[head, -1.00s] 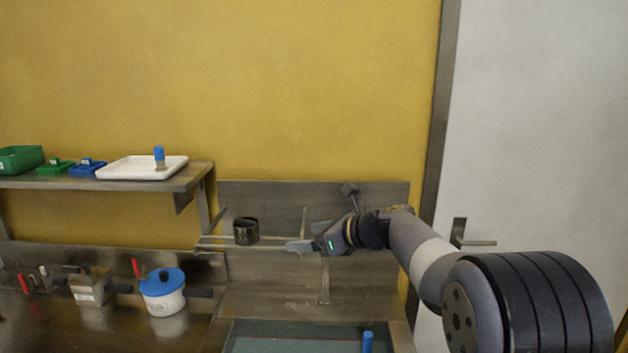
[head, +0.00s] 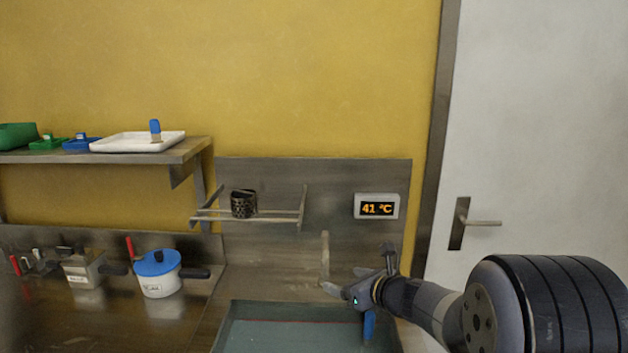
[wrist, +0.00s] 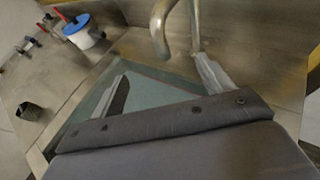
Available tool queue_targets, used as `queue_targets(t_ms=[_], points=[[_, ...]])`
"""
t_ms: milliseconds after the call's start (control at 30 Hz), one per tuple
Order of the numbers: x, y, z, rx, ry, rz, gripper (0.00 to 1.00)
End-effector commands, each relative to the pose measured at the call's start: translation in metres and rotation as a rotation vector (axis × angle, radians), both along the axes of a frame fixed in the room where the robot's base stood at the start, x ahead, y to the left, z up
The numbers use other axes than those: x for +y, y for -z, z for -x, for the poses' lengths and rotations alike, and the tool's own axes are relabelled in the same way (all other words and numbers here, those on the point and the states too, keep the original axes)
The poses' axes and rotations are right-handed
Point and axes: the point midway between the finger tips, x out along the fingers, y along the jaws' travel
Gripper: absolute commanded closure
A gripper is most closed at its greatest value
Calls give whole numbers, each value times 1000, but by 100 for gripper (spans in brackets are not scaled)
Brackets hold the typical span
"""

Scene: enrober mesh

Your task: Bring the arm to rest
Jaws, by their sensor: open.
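My gripper (head: 335,291) is open and empty in the head view, held above the right part of the sink basin, in front of the steel back panel. Its two fingers also show spread apart in the wrist view (wrist: 160,85), with the basin (wrist: 150,78) below and between them. A blue-handled item (head: 369,326) stands at the basin's right side, partly behind my arm. My arm reaches in from the right.
A tap (head: 324,258) rises behind the basin, close to my gripper. A wire rack (head: 270,216) holds a dark mesh cup (head: 244,204). A display (head: 377,207) reads 41 °C. A blue-lidded pot (head: 158,275) stands left. A white tray (head: 120,142) lies on the shelf.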

Motion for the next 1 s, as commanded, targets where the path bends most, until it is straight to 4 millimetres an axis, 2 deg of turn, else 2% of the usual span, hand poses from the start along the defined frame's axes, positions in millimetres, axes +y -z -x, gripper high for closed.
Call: queue_targets(t_ms=[33, 100, 400, 800, 1000], points=[[-5, 13, 3, 4, 20, -2, 24], [-10, 24, 6, 5, 44, 0, 24], [-23, 48, 15, 6, 101, -2, 24], [-25, 50, 16, 6, 106, -1, 24], [-21, 44, 18, -14, 84, 24, 24]])
